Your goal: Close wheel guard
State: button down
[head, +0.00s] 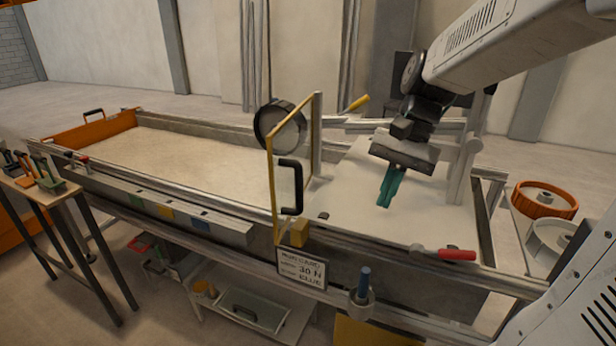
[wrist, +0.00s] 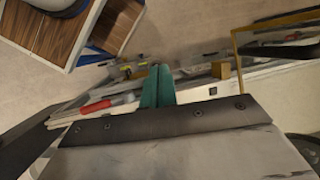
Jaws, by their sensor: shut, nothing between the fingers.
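The wheel guard is a clear panel with a yellow frame (head: 271,190) and a black handle (head: 290,186). In the head view it stands upright across the sandbed, beside a pale post. Its yellow edge (wrist: 237,62) also shows at the upper right of the wrist view. A dark round wheel (head: 280,127) is partly seen behind the panel. My gripper (head: 386,200) has teal fingers, shut and empty, pointing down over the right part of the bed. It is to the right of the guard and apart from it. The fingers (wrist: 157,80) also show in the wrist view.
The sandbed (head: 75,186) has long metal rails. A red-handled tool (head: 457,254) lies on the front rail, right of a yellow block (head: 299,232) and a sign (head: 302,268). A blue peg (head: 364,284) stands in front. Orange and pale wheels (head: 545,199) lie at the right.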

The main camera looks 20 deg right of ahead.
jog(key=w+d+r+m+t+y, duration=0.2)
jog(key=w+r+m+y, duration=0.3)
jog(key=w+m, duration=0.6)
jog(key=w+a+f+n, duration=0.1)
jog(key=a+f, duration=0.6)
jog(key=a, duration=0.3)
jog(key=shift+a+f, duration=0.15)
jog(key=shift+a, duration=0.2)
jog(key=shift+w, duration=0.15)
